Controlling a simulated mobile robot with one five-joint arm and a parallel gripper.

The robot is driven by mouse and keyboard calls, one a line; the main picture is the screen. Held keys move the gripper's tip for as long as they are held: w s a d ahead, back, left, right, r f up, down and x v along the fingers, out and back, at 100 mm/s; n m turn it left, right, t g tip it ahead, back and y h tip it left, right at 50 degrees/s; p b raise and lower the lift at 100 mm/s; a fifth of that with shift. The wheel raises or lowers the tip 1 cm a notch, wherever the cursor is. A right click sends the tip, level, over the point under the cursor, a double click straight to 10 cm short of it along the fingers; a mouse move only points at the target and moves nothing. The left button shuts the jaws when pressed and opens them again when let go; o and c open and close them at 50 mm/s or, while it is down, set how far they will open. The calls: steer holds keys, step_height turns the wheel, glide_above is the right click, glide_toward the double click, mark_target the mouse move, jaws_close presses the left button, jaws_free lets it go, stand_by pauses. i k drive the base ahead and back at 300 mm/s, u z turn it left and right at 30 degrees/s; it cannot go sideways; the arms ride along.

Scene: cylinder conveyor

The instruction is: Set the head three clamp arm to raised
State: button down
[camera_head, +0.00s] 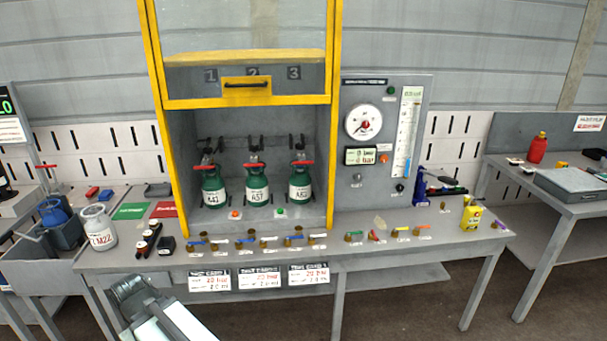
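A yellow-framed cabinet (335,150) stands on the bench, with head numbers 1, 2 and 3 on its panel. Under number 3 (293,73) is a dark hooked fitting (297,140), which may be the head three clamp arm; whether it is raised or lowered is too small to tell. Below it stands a green cylinder (300,189) with a red top handle (302,162). Two like cylinders (257,190) (214,192) stand to its left. My gripper (128,287) is low at the bottom left, in front of the bench and well away from the cabinet; its fingers are unclear.
The raised clear guard has a yellow lower bar with a handle (247,84). Several small coloured-handle valves (265,242) line the bench front. A gauge panel (425,105) stands right of the cabinet.

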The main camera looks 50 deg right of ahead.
mark_target(300, 154)
steer(key=z, duration=0.2)
steer(key=i, duration=1)
steer(key=u, duration=0.05)
